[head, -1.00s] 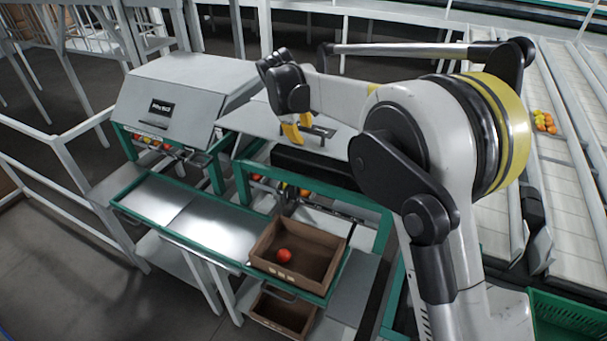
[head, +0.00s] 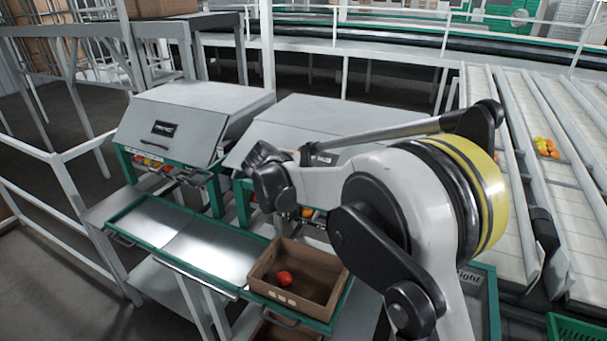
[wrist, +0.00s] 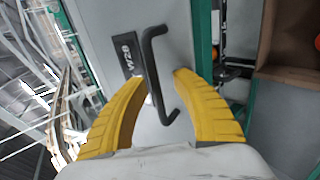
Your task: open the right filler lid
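The right filler lid (head: 315,113) is the grey slanted hood behind my arm in the head view, and it looks closed. In the wrist view its grey face (wrist: 178,48) fills the middle, with a black label plate and a black bar handle (wrist: 151,62). My gripper (wrist: 162,80) is open, with its two yellow fingers spread on either side of the handle. I cannot tell whether the fingers touch it. In the head view my arm hides the fingers and the handle.
The left filler (head: 185,118) stands beside it with its lid down. A cardboard box (head: 257,278) holding a red tomato sits on the green-edged metal bench (head: 215,248) in front. White conveyor lanes (head: 520,130) run at the right.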

